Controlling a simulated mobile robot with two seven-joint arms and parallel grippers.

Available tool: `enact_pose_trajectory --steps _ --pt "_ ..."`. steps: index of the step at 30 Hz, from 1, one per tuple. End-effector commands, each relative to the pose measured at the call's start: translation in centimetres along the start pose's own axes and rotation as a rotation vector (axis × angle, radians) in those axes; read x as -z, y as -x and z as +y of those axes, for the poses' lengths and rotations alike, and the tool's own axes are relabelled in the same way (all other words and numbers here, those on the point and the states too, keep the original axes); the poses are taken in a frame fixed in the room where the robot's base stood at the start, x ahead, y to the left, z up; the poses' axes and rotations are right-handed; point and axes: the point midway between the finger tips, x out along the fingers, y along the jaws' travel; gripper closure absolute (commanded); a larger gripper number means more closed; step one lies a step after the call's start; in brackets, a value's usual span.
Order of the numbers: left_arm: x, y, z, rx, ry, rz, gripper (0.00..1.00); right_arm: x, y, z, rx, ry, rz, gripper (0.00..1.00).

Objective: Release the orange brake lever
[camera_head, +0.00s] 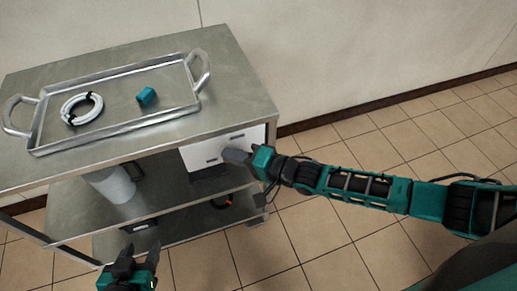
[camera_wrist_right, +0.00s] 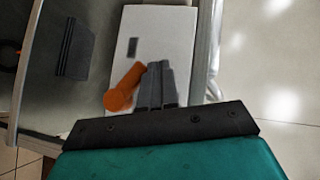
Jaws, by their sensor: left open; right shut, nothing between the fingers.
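In the right wrist view an orange lever-like piece (camera_wrist_right: 125,88) with a rounded end lies just left of my right gripper's fingers (camera_wrist_right: 155,68), in front of a white box face. I cannot tell whether they touch. My right gripper is shut and empty; in the head view (camera_head: 228,154) it is at the front of the white box (camera_head: 205,151) under the cart's top. A small orange patch (camera_head: 228,201) shows lower down near the bottom shelf; I cannot tell if it is the same piece. My left gripper (camera_head: 140,253) is open and empty at the bottom of the head view.
A whitish cylinder (camera_head: 116,186) stands on the middle shelf. The tiled floor (camera_head: 330,240) right of the cart is clear.

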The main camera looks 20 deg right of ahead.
Motion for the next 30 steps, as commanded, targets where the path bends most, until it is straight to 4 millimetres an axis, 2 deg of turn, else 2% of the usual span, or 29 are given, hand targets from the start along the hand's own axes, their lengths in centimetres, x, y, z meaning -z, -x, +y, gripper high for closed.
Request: enact_pose_trajectory --steps 7,30 --pt "0.26 0.15 0.02 -0.001 0.0 0.0 0.47 -0.69 -0.64 0.32 -0.001 0.0 -0.001 1.0" --pt "0.36 0.14 0.04 -0.002 -0.001 0.001 0.47 -0.72 -0.69 0.5 -0.001 0.0 0.0 1.0"
